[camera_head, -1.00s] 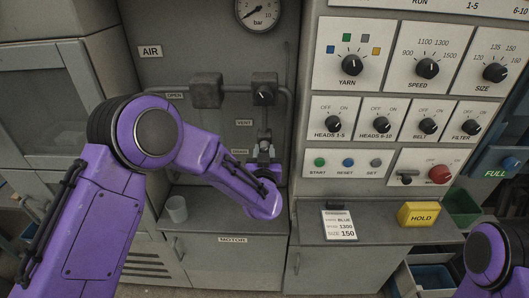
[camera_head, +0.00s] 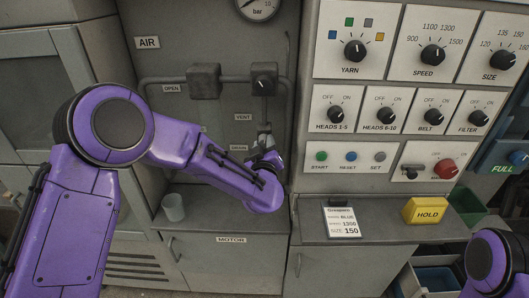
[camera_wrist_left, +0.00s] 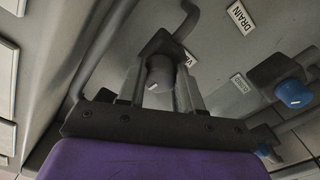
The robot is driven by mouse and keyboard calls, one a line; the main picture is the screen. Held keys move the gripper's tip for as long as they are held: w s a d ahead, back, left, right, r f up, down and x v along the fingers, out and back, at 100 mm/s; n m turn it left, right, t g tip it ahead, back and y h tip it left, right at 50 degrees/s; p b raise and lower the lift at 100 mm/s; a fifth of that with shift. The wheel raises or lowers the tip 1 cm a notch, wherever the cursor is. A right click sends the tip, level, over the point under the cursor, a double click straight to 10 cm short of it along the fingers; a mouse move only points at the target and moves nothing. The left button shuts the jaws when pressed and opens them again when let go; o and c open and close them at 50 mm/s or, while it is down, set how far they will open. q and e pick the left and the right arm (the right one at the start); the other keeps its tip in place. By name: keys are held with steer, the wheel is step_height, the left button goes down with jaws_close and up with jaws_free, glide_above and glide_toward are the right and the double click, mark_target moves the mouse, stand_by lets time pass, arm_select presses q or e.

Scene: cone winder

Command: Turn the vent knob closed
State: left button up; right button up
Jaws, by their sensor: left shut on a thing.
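The vent knob (camera_wrist_left: 160,73) is a dark round knob with a small white mark, in the middle of the left wrist view. My left gripper (camera_wrist_left: 163,85) is shut on it, one finger at each side. A label beginning with V, partly hidden by a finger, sits just beside the knob. My right gripper is not in view; only part of the right arm shows at lower right.
The left wrist view shows a blue knob (camera_wrist_left: 293,94) and a DRAIN label (camera_wrist_left: 240,17) nearby. A dial panel (camera_head: 392,107) stands right. A cup (camera_head: 173,207) is on the ledge below.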

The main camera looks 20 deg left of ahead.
arm_select(q)
steer(key=n+b, duration=0.5)
steer(key=n, duration=0.1)
steer(key=shift+f, duration=0.2)
steer(key=n+b, duration=0.3)
steer(key=shift+r+n+b, duration=0.2)
steer(key=shift+n+b, duration=0.35)
steer(key=shift+n, duration=0.35)
steer(key=o, duration=1)
steer(key=shift+o, duration=0.2)
